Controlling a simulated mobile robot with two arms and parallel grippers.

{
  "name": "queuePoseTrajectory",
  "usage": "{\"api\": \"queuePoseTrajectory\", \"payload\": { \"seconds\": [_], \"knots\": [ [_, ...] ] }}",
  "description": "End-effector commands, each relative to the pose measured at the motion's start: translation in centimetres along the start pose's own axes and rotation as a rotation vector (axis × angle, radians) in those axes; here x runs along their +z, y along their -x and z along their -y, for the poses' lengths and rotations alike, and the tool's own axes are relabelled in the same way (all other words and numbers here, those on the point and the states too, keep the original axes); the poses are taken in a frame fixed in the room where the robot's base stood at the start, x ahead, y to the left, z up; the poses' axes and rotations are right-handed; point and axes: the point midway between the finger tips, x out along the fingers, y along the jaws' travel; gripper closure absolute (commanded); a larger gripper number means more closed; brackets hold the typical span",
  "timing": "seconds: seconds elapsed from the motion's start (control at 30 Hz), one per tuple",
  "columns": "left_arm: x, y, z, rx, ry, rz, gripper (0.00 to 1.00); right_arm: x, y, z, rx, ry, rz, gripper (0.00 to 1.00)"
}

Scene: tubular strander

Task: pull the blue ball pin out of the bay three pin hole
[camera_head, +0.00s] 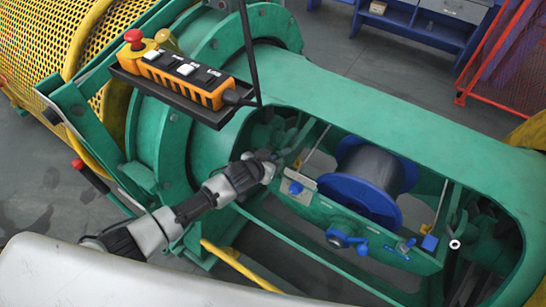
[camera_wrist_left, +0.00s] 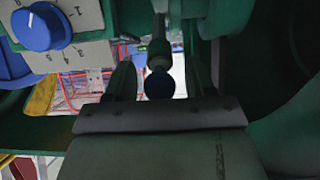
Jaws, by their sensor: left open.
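My left arm reaches in from the lower left of the head view, and my left gripper (camera_head: 273,158) is at the left end of the green cradle opening. In the left wrist view the left gripper (camera_wrist_left: 160,82) is open, with a finger on each side. A dark blue ball (camera_wrist_left: 160,86) on a grey stem, which looks like the blue ball pin, shows between the fingers, with gaps on both sides. I cannot make out this pin in the head view; the gripper may cover it. Its hole is not clearly visible. My right gripper is not in view.
A blue knob (camera_head: 295,188) on a pale plate is just right of the gripper; it also shows in the wrist view (camera_wrist_left: 40,27). A blue spool (camera_head: 368,180) sits in the cradle. A blue handle (camera_head: 345,240) is on the front rail.

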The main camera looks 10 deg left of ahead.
Motion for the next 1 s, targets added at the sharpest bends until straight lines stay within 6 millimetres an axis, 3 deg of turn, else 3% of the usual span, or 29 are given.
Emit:
{"api": "queuePoseTrajectory", "payload": {
  "seconds": [0.3, 0.67, 1.0],
  "knots": [
    [0.01, 0.01, -0.02, 0.0, 0.001, 0.0, 0.45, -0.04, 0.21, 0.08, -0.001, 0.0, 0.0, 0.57],
    [0.0, 0.01, -0.02, 0.0, 0.001, 0.0, 1.0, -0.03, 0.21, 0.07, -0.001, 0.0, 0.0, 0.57],
    [-0.21, 0.78, -0.01, 0.0, 0.002, 0.0, 1.0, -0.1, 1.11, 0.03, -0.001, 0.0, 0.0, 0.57]
  ]
}}
